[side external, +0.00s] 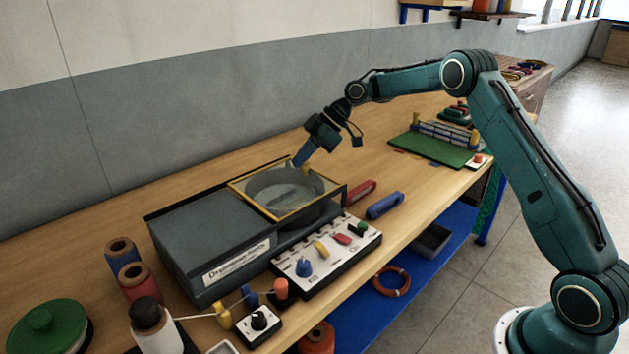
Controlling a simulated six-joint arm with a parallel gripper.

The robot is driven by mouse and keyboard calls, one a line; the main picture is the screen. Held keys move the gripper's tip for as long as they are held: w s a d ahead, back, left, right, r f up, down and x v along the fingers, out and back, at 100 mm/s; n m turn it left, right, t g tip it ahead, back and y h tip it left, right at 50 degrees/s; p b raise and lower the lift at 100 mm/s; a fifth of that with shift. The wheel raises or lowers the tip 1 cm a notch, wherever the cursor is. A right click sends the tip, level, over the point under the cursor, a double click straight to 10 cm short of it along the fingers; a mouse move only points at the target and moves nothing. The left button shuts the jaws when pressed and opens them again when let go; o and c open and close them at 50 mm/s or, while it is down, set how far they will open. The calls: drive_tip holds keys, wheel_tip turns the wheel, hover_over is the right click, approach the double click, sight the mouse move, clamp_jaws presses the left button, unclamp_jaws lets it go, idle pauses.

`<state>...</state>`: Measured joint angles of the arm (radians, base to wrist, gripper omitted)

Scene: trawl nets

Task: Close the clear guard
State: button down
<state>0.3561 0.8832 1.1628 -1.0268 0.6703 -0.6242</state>
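The clear guard (249,191) is a see-through panel in a yellow frame on the right part of a dark grey machine (208,240). It lies roughly flat over a round drum (290,203), which shows through it. I cannot tell whether the frame sits fully down or is slightly raised. My gripper (303,164) points down at the guard's far right edge, its blue and orange tip touching or just above the frame. The finger gap is too small to make out.
A white control panel (328,257) with coloured knobs stands in front of the machine. Red and blue handled tools (385,205) lie to its right. Spools (137,283) and a green lid (48,328) are at the left. A green board (433,151) is farther right.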

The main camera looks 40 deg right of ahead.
sight(288, 176)
drive_tip(key=shift+d+f, duration=0.2)
drive_tip(key=shift+d, duration=0.05)
drive_tip(key=shift+w+a+r, duration=0.1)
drive_tip(key=shift+w+a, duration=0.05)
drive_tip(key=shift+a, duration=0.3)
drive_tip(key=a, duration=0.1)
drive_tip(key=w+a, duration=0.1)
drive_tip(key=shift+w+a+r, duration=0.15)
drive_tip(key=shift+a+r, duration=0.2)
drive_tip(key=shift+a, duration=0.05)
drive_tip(key=v, duration=1)
drive_tip(key=shift+a+r, duration=0.15)
